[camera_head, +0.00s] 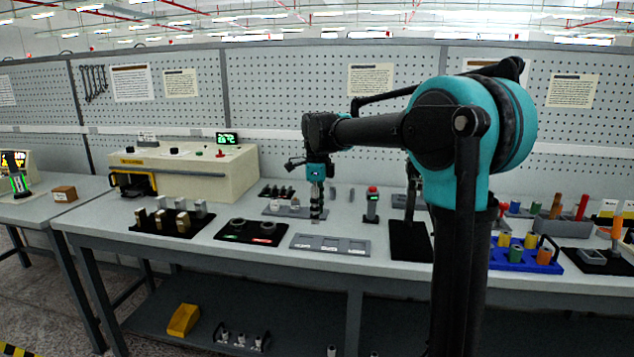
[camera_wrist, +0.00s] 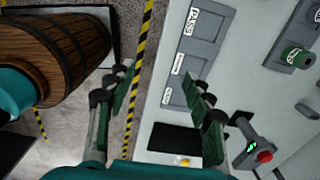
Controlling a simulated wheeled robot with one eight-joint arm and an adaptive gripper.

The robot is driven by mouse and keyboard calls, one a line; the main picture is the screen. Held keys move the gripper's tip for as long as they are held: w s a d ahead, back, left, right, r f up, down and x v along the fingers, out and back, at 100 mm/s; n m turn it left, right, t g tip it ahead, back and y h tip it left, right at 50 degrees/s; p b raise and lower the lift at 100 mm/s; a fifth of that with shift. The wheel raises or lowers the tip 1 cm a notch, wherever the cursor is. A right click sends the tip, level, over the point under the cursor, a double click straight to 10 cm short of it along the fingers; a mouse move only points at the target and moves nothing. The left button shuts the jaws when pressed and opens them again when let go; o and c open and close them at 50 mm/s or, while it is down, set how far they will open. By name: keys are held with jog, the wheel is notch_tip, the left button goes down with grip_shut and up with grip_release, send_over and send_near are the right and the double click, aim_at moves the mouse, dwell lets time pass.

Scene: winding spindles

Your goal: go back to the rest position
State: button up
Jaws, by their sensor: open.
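My gripper (camera_head: 316,202) hangs from my arm above the middle of the grey workbench (camera_head: 204,241), pointing down. In the wrist view its two fingers (camera_wrist: 164,84) are spread apart with nothing between them. Below them are the bench's front edge and the floor with yellow-black tape. The grey labelled tray (camera_head: 330,246) lies flat on the bench just below and in front of the gripper in the head view. The same tray (camera_wrist: 183,68) shows beside the right finger in the wrist view, its visible compartments empty.
A red-button box (camera_head: 372,203) stands right of the gripper; it also shows in the wrist view (camera_wrist: 255,150). A beige machine (camera_head: 190,170) and black fixtures (camera_head: 252,231) are to the left. A blue rack (camera_head: 522,255) is at right. A wooden barrel (camera_wrist: 70,50) stands beyond the bench edge.

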jog(key=s+d+f+n+t, duration=0.2)
jog(key=s+d+f+n, duration=0.7)
jog(key=s+f, duration=0.2)
jog(key=s+d+f+n+t, duration=0.2)
jog(key=s+d+f+n, duration=0.7)
jog(key=s, duration=0.4)
notch_tip(320, 180, down, 2)
jog(key=shift+s+d+f+n, duration=0.1)
jog(key=shift+s+d+n, duration=0.2)
jog(key=shift+n, duration=0.4)
jog(key=shift+w, duration=0.1)
